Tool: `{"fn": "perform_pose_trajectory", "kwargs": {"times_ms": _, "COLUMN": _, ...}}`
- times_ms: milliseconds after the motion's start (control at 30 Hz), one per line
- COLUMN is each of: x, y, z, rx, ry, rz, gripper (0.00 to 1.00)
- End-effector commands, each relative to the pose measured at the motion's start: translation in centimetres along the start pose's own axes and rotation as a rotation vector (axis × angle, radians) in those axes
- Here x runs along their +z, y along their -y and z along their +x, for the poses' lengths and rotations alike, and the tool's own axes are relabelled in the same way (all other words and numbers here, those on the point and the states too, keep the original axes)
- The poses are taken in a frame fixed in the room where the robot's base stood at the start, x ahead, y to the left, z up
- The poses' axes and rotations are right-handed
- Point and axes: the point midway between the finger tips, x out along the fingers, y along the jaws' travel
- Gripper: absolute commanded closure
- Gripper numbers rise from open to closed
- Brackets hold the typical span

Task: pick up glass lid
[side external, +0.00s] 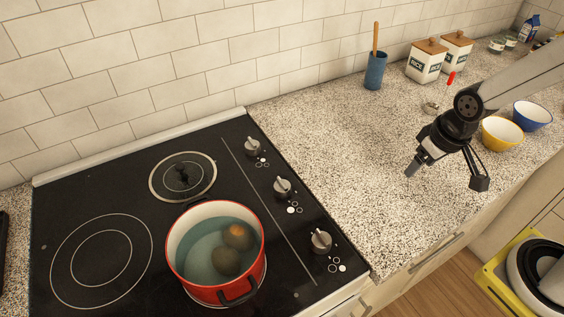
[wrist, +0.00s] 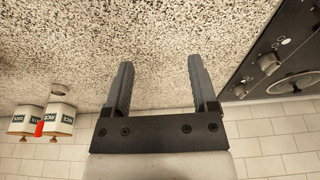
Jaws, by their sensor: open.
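The glass lid (side external: 183,176) is round and clear with a pale rim and a dark knob. It lies flat on the rear part of the black cooktop, behind the red pot. In the wrist view the lid (wrist: 293,88) shows at the right edge, partly cut off. My gripper (side external: 412,169) is above the speckled counter, to the right of the cooktop and well apart from the lid. In the wrist view my gripper (wrist: 157,68) has its two fingers spread with only bare counter between them.
The red pot (side external: 255,282) holds water and two round items on the front of the cooktop (side external: 130,290). Stove knobs (side external: 282,187) line its right side. A blue cup (side external: 375,72), canisters (side external: 426,62), and yellow (side external: 501,133) and blue bowls (side external: 533,115) stand right. The middle counter is clear.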

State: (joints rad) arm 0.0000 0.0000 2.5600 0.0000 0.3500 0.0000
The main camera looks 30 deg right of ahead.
Motion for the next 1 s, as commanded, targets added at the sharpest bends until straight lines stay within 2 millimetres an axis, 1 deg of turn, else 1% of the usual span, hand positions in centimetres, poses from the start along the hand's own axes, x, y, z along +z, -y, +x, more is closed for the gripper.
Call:
{"fn": "perform_pose_trajectory", "kwargs": {"times_ms": 267, "x": -0.2, "y": 0.1, "z": 0.0, "rx": -0.001, "ry": -0.002, "rz": -0.003, "gripper": 0.25}}
{"fn": "perform_pose_trajectory", "kwargs": {"times_ms": 367, "x": -0.9, "y": 0.3, "z": 0.1, "rx": -0.004, "ry": -0.005, "rz": -0.014, "gripper": 0.25}}
{"fn": "perform_pose_trajectory", "kwargs": {"times_ms": 467, "x": -2.4, "y": 0.9, "z": 0.2, "rx": -0.009, "ry": -0.012, "rz": -0.033, "gripper": 0.25}}
{"fn": "perform_pose_trajectory", "kwargs": {"times_ms": 567, "x": -4.5, "y": 1.8, "z": 0.4, "rx": -0.018, "ry": -0.023, "rz": -0.062, "gripper": 0.25}}
{"fn": "perform_pose_trajectory", "kwargs": {"times_ms": 667, "x": -7.2, "y": 3.0, "z": 0.7, "rx": -0.030, "ry": -0.037, "rz": -0.103, "gripper": 0.25}}
{"fn": "perform_pose_trajectory", "kwargs": {"times_ms": 800, "x": -11.1, "y": 5.4, "z": 1.2, "rx": -0.049, "ry": -0.060, "rz": -0.164, "gripper": 0.25}}
{"fn": "perform_pose_trajectory", "kwargs": {"times_ms": 867, "x": -12.8, "y": 6.6, "z": 1.5, "rx": -0.059, "ry": -0.070, "rz": -0.190, "gripper": 0.25}}
{"fn": "perform_pose_trajectory", "kwargs": {"times_ms": 1000, "x": -16.3, "y": 9.5, "z": 2.2, "rx": -0.080, "ry": -0.093, "rz": -0.254, "gripper": 0.25}}
